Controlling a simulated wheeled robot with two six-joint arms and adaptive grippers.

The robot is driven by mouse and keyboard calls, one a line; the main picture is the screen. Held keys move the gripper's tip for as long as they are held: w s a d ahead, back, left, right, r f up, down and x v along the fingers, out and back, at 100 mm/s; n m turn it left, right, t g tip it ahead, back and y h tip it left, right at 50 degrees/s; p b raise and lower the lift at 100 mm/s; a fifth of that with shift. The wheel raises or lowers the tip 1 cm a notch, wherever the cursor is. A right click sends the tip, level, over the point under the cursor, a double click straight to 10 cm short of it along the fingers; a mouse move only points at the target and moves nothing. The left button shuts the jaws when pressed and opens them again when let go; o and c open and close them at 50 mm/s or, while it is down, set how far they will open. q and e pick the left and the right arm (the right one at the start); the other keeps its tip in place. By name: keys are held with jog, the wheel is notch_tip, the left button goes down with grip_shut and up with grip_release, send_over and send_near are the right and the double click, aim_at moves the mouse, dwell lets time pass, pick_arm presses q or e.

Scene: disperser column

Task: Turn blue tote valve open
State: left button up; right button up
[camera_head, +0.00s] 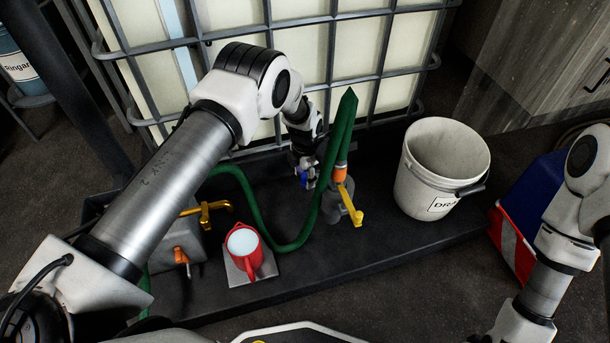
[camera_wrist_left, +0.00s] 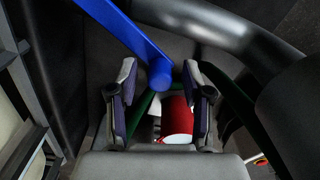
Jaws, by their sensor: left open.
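The blue tote valve handle (camera_wrist_left: 132,35) is a flat blue lever with a rounded end, large in the left wrist view. It runs from the upper left to between my fingertips. In the head view only a small bit of blue (camera_head: 304,178) shows at my left gripper (camera_head: 308,172), in front of the caged tote (camera_head: 272,65). In the left wrist view my left gripper (camera_wrist_left: 161,78) is open, with a finger on each side of the handle's end. I cannot tell whether either finger touches it. My right gripper is outside the view.
A green hose (camera_head: 333,165) with an orange collar and a yellow-handled valve (camera_head: 355,213) stands right of my left gripper. A red jug (camera_head: 252,262) stands on a pale plate in front. A white bucket (camera_head: 425,190) stands right. The dark platform (camera_head: 380,243) has bare room at front.

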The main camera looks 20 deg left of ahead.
pick_arm(q)
notch_tip(320, 180, up, 12)
jog(key=shift+f+m, duration=0.15)
jog(key=shift+m, duration=0.25)
grip_shut()
jog(key=s+a+f+m+t+h+b, duration=0.1)
jog(key=s+a+m+h, duration=0.15)
jog(key=a, duration=0.25)
jog(key=s+a+f+m+h+b, duration=0.1)
jog(key=a+m+h+b, duration=0.1)
jog(key=a+m, duration=0.3)
jog(key=w+d+f+n+b, duration=0.1)
jog(key=w+d+f+b, duration=0.1)
jog(key=d+f+b, duration=0.4)
jog(key=shift+b+x, duration=1.05)
jog(key=shift+x, duration=0.3)
